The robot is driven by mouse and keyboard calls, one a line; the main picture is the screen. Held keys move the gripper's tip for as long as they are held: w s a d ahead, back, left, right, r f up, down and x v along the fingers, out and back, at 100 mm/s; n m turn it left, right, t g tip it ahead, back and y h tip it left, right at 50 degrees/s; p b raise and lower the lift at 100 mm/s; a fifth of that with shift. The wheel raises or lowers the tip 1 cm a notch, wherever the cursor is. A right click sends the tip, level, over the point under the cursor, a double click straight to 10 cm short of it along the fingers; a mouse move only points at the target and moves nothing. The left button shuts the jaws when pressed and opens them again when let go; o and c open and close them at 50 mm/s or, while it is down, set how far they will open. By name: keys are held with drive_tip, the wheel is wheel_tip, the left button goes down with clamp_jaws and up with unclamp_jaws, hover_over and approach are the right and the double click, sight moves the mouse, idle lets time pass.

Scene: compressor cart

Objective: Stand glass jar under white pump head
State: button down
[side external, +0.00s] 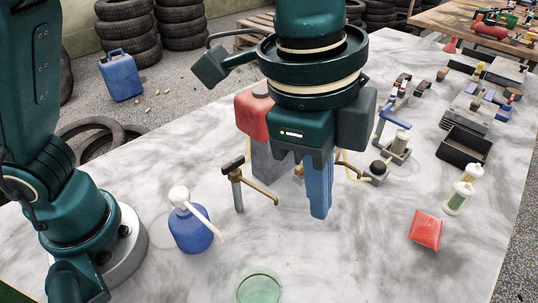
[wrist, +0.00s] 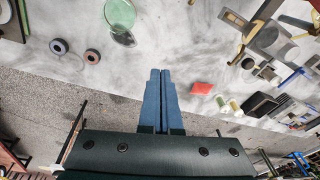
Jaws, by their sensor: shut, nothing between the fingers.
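The glass jar (side external: 259,287) is pale green and clear, with an open round top. It stands on the marble table at the bottom edge of the side view, which cuts it off; it also shows at the top of the wrist view (wrist: 120,14). The white pump head (side external: 179,195) sits on a squat blue bottle (side external: 190,232), with its white spout angled down to the right. The jar is apart from the bottle, nearer the camera. My gripper (side external: 319,214) points down with its blue fingers together and empty, right of the bottle and behind the jar. The fingers also show in the wrist view (wrist: 160,72).
A brass tap on a post (side external: 238,190) stands between the bottle and my gripper. A red and grey unit (side external: 254,115) is behind. A red pouch (side external: 425,230), two small bottles (side external: 459,197) and a black tray (side external: 464,147) lie right. The front middle is clear.

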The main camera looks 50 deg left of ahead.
sight(255, 295)
drive_tip(key=s+d+f+m+g+y, duration=0.1)
drive_tip(key=s+d+f+m, duration=0.3)
drive_tip(key=s+d+f, duration=0.35)
drive_tip(key=f, duration=1)
drive_tip(key=shift+w+a, duration=0.1)
drive_tip(key=shift+a, duration=0.25)
drive_tip(key=shift+a+r, duration=0.1)
drive_tip(key=shift+a, duration=1.85)
drive_tip(key=shift+a, duration=2.95)
drive_tip(key=shift+d, duration=0.1)
